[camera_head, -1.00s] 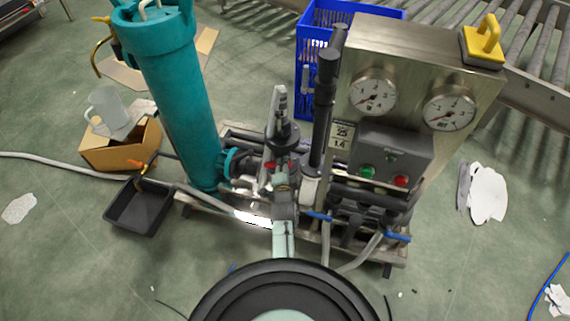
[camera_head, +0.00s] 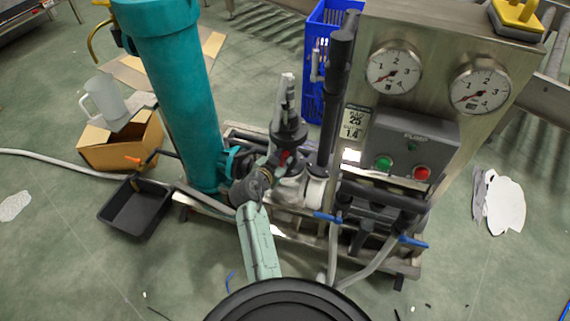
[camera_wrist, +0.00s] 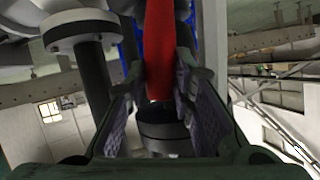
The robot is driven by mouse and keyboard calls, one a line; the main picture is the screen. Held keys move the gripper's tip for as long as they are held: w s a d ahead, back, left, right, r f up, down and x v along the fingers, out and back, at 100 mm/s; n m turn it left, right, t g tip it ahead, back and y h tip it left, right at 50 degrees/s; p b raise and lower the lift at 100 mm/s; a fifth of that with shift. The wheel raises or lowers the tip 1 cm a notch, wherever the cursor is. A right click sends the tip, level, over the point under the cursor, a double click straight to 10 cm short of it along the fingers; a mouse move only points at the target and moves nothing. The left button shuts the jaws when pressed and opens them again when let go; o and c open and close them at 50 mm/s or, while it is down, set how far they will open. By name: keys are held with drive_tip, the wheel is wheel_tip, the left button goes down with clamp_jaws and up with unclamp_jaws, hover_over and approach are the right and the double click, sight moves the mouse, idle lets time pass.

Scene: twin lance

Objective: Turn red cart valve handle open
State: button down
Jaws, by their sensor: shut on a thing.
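The red valve handle (camera_wrist: 160,45) stands between the two fingers of my gripper (camera_wrist: 160,80) in the wrist view, and the gripper is shut on it. A dark round pipe part lies below the handle there. In the head view only a small red patch of the handle (camera_head: 284,157) shows, at the valve on the cart's pipework. My gripper (camera_head: 274,168) reaches it from the front left, and my wrist hides part of the valve. The cart (camera_head: 300,235) carries a teal cylinder (camera_head: 175,100) on the left and a steel gauge panel (camera_head: 435,55) on the right.
Blue-handled small valves (camera_head: 413,242) and hoses sit at the cart's front right. A black tray (camera_head: 135,207) and a cardboard box (camera_head: 120,145) stand on the floor at left. A blue crate (camera_head: 318,75) is behind. The floor in front is mostly clear.

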drive_tip(key=shift+w+a+n+h+b, duration=0.1)
drive_tip(key=shift+a+n+h+b, duration=0.35)
drive_tip(key=shift+n+b, duration=0.3)
drive_tip(key=shift+n+h, duration=0.25)
drive_tip(key=c, duration=1.4)
unclamp_jaws()
drive_tip(key=v, duration=1.2)
drive_tip(key=shift+r, duration=0.1)
